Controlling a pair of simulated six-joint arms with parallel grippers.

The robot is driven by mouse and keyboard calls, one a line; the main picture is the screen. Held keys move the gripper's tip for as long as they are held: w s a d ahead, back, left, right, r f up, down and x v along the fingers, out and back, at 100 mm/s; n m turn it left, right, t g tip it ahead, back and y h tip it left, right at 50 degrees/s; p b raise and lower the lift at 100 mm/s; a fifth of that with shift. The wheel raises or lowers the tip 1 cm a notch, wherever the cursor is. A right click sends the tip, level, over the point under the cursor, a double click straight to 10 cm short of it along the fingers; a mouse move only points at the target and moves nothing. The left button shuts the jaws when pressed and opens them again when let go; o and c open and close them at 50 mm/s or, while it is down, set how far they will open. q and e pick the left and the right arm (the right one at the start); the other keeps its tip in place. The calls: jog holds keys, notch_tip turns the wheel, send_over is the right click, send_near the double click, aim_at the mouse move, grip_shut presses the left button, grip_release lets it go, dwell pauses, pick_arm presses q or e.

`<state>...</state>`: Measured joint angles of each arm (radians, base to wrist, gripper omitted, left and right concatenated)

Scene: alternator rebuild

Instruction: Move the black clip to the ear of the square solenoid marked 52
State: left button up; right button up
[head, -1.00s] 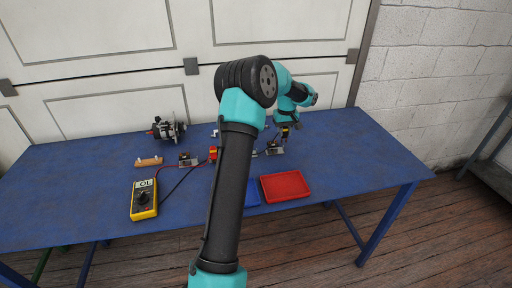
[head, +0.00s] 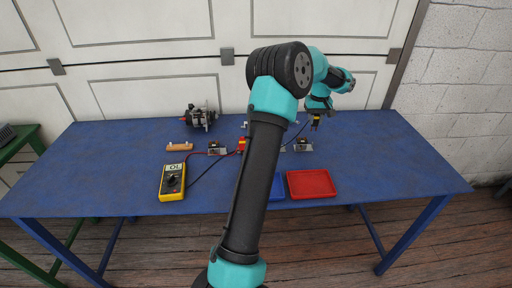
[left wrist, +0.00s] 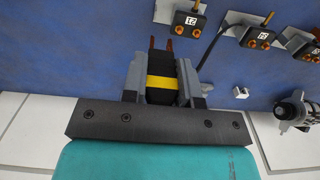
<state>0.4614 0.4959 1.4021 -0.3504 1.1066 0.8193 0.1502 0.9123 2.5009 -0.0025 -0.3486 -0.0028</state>
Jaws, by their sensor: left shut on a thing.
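My left gripper (head: 315,124) is shut on the black clip (left wrist: 161,82), which has a yellow band and copper-coloured jaw tips. In the left wrist view the clip sits between the fingers (left wrist: 160,85), its tips apart from any solenoid. In the head view it hangs above the back of the table, just behind the right-hand solenoid (head: 303,146). The left wrist view shows this nearest solenoid (left wrist: 187,24), its label looking like 12 or 21. Another solenoid (left wrist: 257,39) beside it has a small label that may read 52. My right gripper is not in view.
A yellow multimeter (head: 173,182) has red and black leads. A red clip (head: 242,143) is near the left solenoid (head: 217,148). An alternator (head: 202,117), wooden block (head: 179,147), red tray (head: 311,184) and blue tray (head: 277,190) are on the table. The table's right side is clear.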

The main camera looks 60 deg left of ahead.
pick_arm(q)
jog(key=s+a, duration=0.5)
jog(key=s, duration=0.5)
jog(key=s+a, duration=0.4)
jog(key=s, duration=0.7)
jog(key=f, duration=0.4)
jog(key=shift+s+a+f, duration=0.2)
jog(key=shift+s+f, duration=0.1)
jog(key=shift+s, duration=0.05)
jog(key=shift+f, duration=0.45)
jog(key=shift+f, duration=0.15)
jog(key=shift+f, duration=1)
jog(key=o, duration=0.8)
